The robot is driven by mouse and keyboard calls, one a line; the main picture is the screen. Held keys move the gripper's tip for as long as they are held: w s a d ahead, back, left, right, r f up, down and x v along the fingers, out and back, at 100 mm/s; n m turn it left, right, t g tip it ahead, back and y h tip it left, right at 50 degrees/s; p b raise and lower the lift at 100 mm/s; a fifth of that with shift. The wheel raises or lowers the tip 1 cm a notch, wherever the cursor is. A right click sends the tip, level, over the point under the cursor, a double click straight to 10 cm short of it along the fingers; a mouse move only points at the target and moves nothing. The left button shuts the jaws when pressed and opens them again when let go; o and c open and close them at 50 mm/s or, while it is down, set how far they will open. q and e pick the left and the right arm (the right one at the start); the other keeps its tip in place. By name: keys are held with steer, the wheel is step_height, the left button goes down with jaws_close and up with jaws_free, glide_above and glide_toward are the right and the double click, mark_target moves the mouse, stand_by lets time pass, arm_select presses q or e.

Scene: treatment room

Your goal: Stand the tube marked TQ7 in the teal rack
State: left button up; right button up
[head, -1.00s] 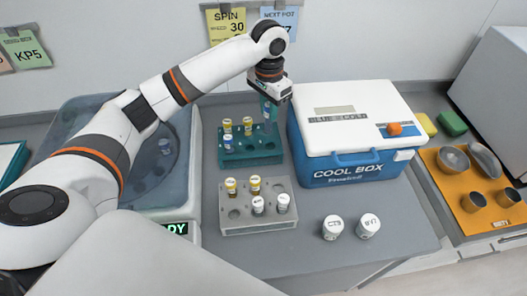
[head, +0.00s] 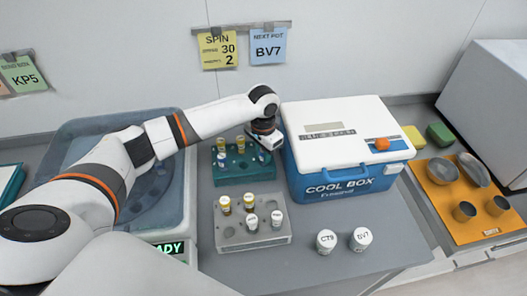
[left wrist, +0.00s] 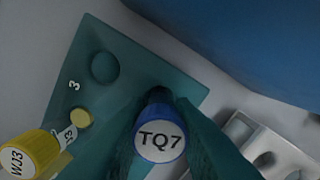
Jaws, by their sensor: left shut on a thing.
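The tube marked TQ7 (left wrist: 160,138), with a white top and blue rim, is upright between the fingers of my left gripper (left wrist: 170,150) in the left wrist view. In the head view the left gripper (head: 264,146) is low over the right end of the teal rack (head: 238,176), shut on the TQ7 tube (head: 264,158). A dark hole shows just beside the tube in the wrist view; I cannot tell how deep its lower end sits. The teal rack (left wrist: 125,45) also holds yellow-capped tubes, one marked WJ3 (left wrist: 28,155). My right gripper is not in view.
A grey rack (head: 240,238) with several tubes stands in front. The blue cool box (head: 345,185) stands close on the right. Two white pots (head: 326,241) stand at the front right. A machine reading READY (head: 172,247) is on the left.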

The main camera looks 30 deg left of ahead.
arm_select(q)
steer(key=shift+f, duration=0.1)
steer(key=o, duration=1)
steer(key=shift+c, duration=0.2)
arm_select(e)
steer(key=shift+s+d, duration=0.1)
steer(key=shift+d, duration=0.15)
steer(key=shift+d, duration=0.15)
arm_select(q)
steer(key=shift+r, duration=0.45)
step_height(320, 180, up, 11)
steer(key=b, duration=0.2)
steer(key=shift+r+b, duration=0.2)
steer(key=shift+b, duration=0.15)
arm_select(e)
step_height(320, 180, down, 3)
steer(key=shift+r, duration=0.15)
arm_select(q)
steer(key=shift+s, duration=0.1)
steer(key=shift+f, duration=0.15)
